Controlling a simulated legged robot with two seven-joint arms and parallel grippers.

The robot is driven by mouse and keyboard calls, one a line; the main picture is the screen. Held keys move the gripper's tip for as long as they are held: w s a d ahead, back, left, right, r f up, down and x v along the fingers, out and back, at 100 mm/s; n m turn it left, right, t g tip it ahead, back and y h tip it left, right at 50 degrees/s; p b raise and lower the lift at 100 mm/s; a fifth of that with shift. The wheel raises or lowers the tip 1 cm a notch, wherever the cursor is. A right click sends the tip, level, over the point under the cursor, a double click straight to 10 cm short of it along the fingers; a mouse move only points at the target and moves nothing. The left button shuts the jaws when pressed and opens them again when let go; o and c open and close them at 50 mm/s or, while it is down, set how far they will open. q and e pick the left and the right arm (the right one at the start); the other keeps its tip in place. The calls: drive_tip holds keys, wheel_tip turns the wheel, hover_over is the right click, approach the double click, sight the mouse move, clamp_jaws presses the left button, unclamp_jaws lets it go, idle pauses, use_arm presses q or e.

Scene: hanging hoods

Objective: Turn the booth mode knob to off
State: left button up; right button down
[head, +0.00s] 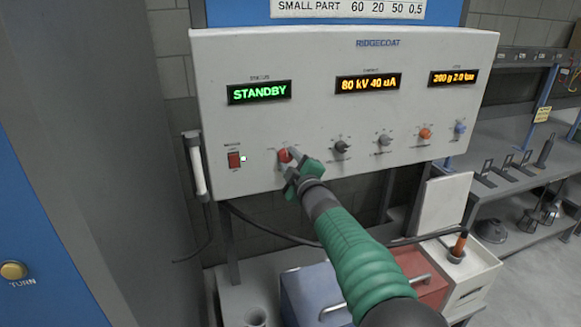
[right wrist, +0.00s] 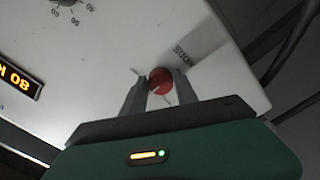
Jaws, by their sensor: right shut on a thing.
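The red knob (head: 284,155) is at the lower left of the white control panel (head: 300,80). My right gripper (head: 296,166) reaches it from below right in the head view and is shut on it. In the right wrist view the same red knob (right wrist: 160,81) sits between the two grey fingers (right wrist: 149,88). The knob's pointer direction is hard to tell. The left gripper is not in view.
Grey knobs (head: 342,146), an orange knob and a blue knob line the right. The status display (head: 259,92) reads STANDBY. A blue box and a red box stand below.

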drive_tip(key=shift+a, duration=0.15)
idle(0.3)
drive_tip(key=c, duration=1.3)
unclamp_jaws()
drive_tip(key=o, duration=0.4)
drive_tip(key=shift+a, duration=0.1)
drive_tip(key=shift+c, duration=0.2)
drive_tip(key=shift+s+f, duration=0.1)
drive_tip(key=shift+s, duration=0.2)
drive_tip(key=b+v, duration=0.4)
drive_tip(key=v, duration=1.2)
